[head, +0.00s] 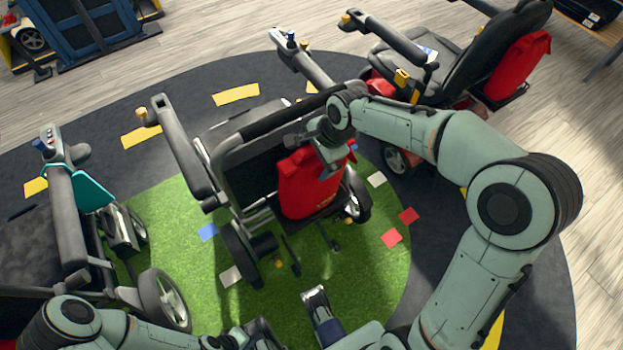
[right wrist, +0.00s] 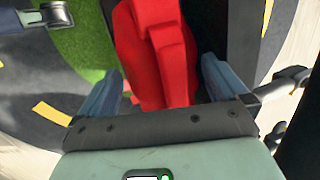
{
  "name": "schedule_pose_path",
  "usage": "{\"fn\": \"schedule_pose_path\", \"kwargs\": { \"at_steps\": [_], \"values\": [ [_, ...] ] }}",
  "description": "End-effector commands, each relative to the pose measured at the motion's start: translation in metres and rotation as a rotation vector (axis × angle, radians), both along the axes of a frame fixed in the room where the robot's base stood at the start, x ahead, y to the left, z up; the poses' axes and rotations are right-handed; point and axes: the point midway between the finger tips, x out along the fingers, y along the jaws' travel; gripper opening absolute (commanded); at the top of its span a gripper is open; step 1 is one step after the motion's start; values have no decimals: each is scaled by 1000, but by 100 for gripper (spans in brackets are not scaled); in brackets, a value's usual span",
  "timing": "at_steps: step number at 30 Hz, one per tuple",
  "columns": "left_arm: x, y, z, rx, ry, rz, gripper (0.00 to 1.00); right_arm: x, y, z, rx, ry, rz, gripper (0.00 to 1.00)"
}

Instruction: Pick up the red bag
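A red bag (head: 303,188) hangs on the back of the middle scooter's seat in the head view. My right gripper (head: 328,158) is at the bag's upper right side and covers part of it. In the right wrist view the red bag (right wrist: 158,55) lies between the two spread fingers of my right gripper (right wrist: 160,85), with a gap to each finger. A second red bag (head: 518,68) hangs on the seat back of the scooter at upper right. My left gripper (head: 292,318) is low in the head view, its fingers apart and empty, clear of the bags.
The middle scooter (head: 180,150) stands on a round green mat (head: 190,265) with a dark border. Another scooter (head: 70,220) is at left, and one more (head: 440,60) at upper right. Several coloured cards lie on the mat. A blue cabinet (head: 85,30) stands at upper left.

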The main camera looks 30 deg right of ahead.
Motion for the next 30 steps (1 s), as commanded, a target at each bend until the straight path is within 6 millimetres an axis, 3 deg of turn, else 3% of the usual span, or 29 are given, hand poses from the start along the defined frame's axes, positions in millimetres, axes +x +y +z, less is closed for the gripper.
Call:
{"fn": "schedule_pose_path", "kwargs": {
  "at_steps": [1,7,8,16,18,30],
  "values": [
    [0,0,0,0,0,0,0,0,0,0,0,0,0,87],
    [0,0,0,0,0,0,0,0,0,1,0,0,0,22],
    [0,0,0,0,0,0,0,1,0,1,0,-3,1,19],
    [0,0,1,0,1,0,0,0,0,3,-1,-4,0,18],
    [-2,-1,2,-2,4,-1,0,-1,0,6,-1,-4,0,0],
    [-9,-3,13,-10,27,-9,0,-3,0,49,-1,-6,1,0]
  ]
}}
